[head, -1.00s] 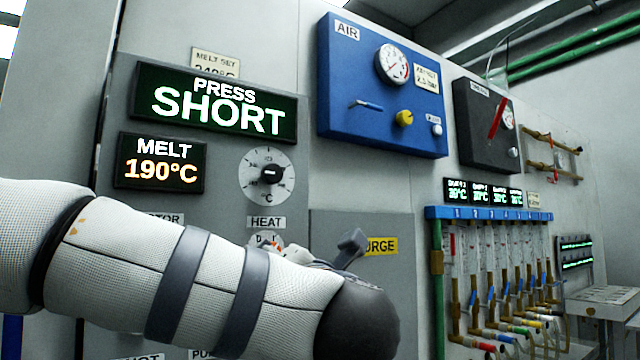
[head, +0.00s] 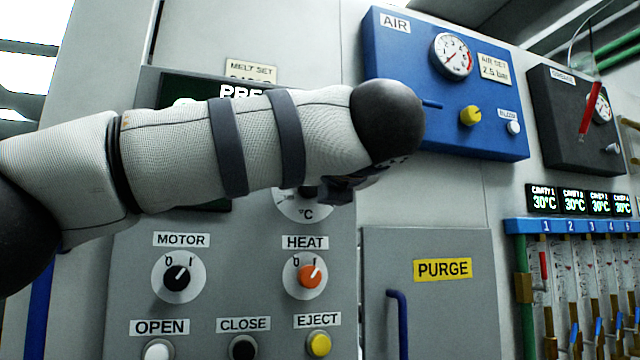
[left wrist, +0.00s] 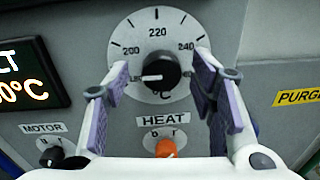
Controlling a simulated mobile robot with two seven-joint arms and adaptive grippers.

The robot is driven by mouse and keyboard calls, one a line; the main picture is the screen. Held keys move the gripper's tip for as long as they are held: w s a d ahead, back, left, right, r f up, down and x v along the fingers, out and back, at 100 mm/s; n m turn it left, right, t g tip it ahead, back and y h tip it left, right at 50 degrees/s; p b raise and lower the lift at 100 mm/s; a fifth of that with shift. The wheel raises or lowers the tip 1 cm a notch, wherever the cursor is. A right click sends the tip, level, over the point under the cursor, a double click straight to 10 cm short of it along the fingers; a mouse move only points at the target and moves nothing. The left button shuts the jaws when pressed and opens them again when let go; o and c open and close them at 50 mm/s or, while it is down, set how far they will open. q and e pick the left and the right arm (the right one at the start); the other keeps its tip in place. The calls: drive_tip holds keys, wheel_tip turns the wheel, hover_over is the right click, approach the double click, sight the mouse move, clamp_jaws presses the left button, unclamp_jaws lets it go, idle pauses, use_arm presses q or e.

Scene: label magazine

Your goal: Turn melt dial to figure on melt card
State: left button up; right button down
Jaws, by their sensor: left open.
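The melt dial (left wrist: 158,70) is a pale round scale with a black knob, marked 200, 220 and 240 in the left wrist view. Its white pointer mark points left, below 200. In the head view only the dial's lower edge (head: 303,208) shows beneath my arm. My left gripper (left wrist: 155,88) is open and empty, its purple-padded fingers either side of the knob, apparently short of it. In the head view the gripper (head: 345,188) is mostly hidden by my wrist. The melt card (head: 250,71) is partly covered; its figure looks like 240°C. My right gripper is out of view.
The orange heat knob (head: 309,275) and black motor knob (head: 177,277) sit below the dial. Open, close and eject buttons (head: 318,344) are lower. The purge door handle (head: 398,320) sticks out at right. The melt display (left wrist: 30,85) is partly seen.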

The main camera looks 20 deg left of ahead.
use_arm(q)
drive_tip(key=shift+w+a, duration=0.15)
drive_tip(key=shift+w, duration=0.05)
drive_tip(key=c, duration=1.1)
drive_tip(key=shift+c, duration=0.2)
drive_tip(key=shift+m, duration=0.3)
drive_tip(key=shift+w+d+f+m+g+y, duration=0.1)
drive_tip(key=shift+m+g+y, duration=0.25)
drive_tip(key=shift+m, duration=6.45)
drive_tip(key=shift+d+m+g+y, duration=0.1)
drive_tip(key=shift+m+g+y, duration=0.25)
drive_tip(key=shift+m, duration=6.45)
